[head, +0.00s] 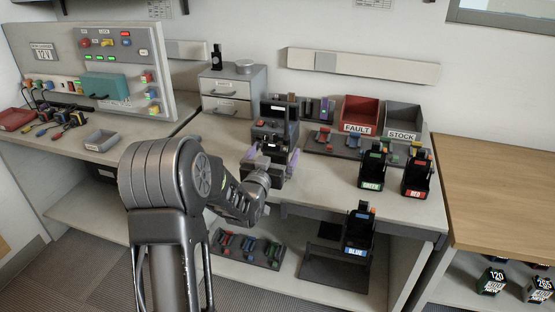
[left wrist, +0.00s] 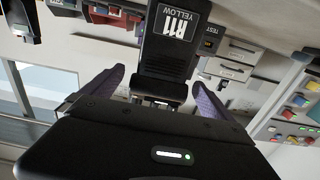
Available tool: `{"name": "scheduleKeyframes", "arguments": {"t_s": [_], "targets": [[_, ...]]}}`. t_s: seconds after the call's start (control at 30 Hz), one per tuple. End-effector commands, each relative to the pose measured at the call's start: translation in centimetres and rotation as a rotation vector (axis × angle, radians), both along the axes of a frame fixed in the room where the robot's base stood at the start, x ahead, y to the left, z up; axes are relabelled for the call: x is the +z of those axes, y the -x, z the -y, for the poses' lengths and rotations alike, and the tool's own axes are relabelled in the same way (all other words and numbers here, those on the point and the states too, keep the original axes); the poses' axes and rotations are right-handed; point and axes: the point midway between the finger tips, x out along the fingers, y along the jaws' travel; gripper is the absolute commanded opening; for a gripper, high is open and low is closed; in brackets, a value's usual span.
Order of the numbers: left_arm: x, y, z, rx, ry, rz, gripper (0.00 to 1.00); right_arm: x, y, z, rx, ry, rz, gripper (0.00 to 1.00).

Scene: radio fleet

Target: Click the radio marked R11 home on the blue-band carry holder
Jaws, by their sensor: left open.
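A black radio marked R11 YELLOW (left wrist: 175,35) is in front of my left gripper (left wrist: 155,92) in the left wrist view. The two purple fingers are spread on either side of its near end, and I cannot tell whether they touch it. In the head view my left gripper (head: 271,156) is at the front of the dark tiered stand on the bench; the arm hides part of this area. The blue-band carry holder (head: 357,240), black with a BLUE label, stands lower, at the bench's front right. My right gripper is not in view.
The GREEN holder (head: 372,170) and RED holder (head: 416,178) stand on the bench's right. A red FAULT bin (head: 360,113) and grey STOCK bin (head: 403,118) are behind. A small drawer cabinet (head: 232,92) stands back left. A tray of coloured items (head: 247,250) lies below.

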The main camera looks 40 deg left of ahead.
Motion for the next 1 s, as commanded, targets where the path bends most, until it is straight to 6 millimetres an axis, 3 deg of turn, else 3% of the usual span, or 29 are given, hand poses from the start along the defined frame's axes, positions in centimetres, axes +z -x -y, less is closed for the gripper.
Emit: {"name": "scheduleKeyframes", "arguments": {"t_s": [0.17,0.5,1.0], "targets": [[0.1,-0.6,-0.2,-0.001,-0.001,0.000,0.98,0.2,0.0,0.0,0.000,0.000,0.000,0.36],[0.1,-4.7,-1.6,-0.001,-0.001,0.001,0.98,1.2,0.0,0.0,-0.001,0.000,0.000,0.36],[0.1,-4.9,-1.7,0.000,0.000,0.000,0.98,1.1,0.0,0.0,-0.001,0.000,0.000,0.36]]}}
